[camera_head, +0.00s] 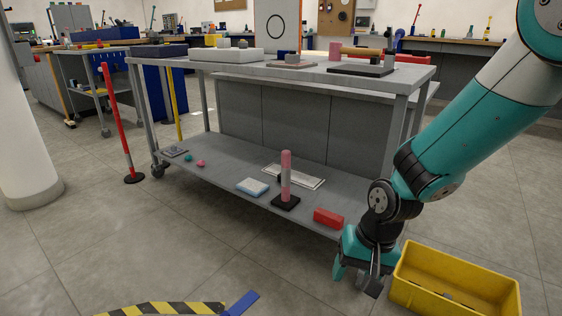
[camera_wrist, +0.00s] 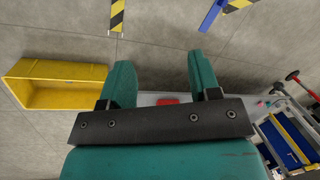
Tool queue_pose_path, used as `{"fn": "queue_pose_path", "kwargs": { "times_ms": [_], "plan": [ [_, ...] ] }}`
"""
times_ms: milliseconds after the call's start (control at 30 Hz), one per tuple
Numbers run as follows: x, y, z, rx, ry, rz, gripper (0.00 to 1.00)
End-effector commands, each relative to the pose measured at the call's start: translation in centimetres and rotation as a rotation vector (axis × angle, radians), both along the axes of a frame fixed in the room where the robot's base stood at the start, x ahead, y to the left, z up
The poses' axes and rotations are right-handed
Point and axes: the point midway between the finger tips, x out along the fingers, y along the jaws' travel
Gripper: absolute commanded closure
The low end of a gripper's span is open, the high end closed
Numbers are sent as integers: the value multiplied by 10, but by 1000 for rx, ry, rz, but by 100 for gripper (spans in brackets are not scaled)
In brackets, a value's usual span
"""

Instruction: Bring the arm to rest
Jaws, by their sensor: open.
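My teal arm comes in from the upper right in the head view, bent at a dark wrist joint. My gripper (camera_head: 357,279) points down beside the yellow bin (camera_head: 405,280), in front of the cart's lower shelf. In the wrist view, my gripper (camera_wrist: 159,78) has its two teal fingers wide apart with nothing between them. The yellow bin shows there at the left (camera_wrist: 58,69). A red block (camera_head: 328,217) lies on the lower shelf near my wrist; in the wrist view it appears partly hidden behind the gripper body (camera_wrist: 167,101).
The grey cart (camera_head: 250,70) carries several objects on top. Its lower shelf (camera_head: 225,165) holds a pink cylinder (camera_head: 286,170) on a black base and a light blue block (camera_head: 252,187). A red post (camera_head: 117,125) and a white column (camera_head: 25,120) stand left. The front floor is mostly clear.

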Motion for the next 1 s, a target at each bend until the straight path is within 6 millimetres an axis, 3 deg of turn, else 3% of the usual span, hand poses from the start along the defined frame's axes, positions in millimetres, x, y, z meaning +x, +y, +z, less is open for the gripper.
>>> {"fn": "queue_pose_path", "kwargs": {
  "times_ms": [33,200,400,633,1000],
  "plan": [
    [-11,2,39,22,-25,61,43],
    [-63,4,125,82,-87,296,43],
    [-118,1,183,118,-152,517,43],
    [-172,-7,220,133,-219,719,43],
    [-171,-7,318,133,-213,720,43]
  ]
}}
